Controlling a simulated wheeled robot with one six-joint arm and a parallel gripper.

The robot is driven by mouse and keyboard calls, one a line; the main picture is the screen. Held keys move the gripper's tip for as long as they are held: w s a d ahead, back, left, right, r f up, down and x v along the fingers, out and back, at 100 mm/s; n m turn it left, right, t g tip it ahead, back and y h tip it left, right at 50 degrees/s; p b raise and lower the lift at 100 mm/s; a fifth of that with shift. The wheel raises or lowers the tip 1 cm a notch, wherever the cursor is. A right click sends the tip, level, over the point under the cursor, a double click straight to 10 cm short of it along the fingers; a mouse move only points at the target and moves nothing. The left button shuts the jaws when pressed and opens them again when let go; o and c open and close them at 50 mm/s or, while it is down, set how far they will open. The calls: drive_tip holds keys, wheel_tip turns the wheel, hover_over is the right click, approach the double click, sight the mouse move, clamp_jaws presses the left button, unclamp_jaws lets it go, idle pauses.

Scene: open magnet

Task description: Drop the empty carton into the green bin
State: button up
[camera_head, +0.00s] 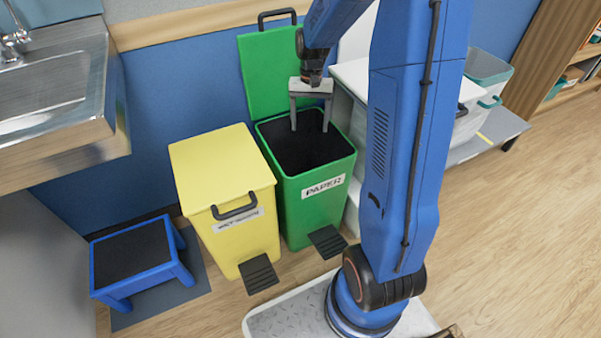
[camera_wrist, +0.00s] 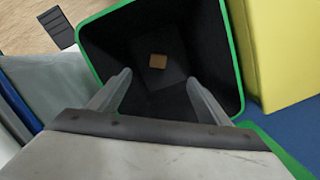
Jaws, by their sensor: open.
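The green bin (camera_head: 307,203) labelled PAPER stands open with its green lid (camera_head: 268,75) raised behind it. My gripper (camera_head: 310,128) is over the bin's mouth with its fingers pointing down, open and empty. In the wrist view the spread fingertips (camera_wrist: 160,80) frame the dark inside of the bin (camera_wrist: 95,62). A small tan-brown piece, which looks like the carton (camera_wrist: 158,61), lies deep inside the bin, apart from the fingers. The head view does not show the carton; the bin's inside is dark there.
A closed yellow bin (camera_head: 225,195) stands directly left of the green bin. A blue step stool (camera_head: 140,260) and a metal sink (camera_head: 55,95) are further left. A white cabinet and a bench (camera_head: 490,135) are on the right. Open wooden floor (camera_head: 520,240) lies at the right.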

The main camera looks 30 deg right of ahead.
wheel_tip(320, 180, up, 12)
drive_tip(key=w, duration=0.1)
drive_tip(key=shift+w+d+f, duration=0.25)
drive_tip(key=shift+d, duration=0.15)
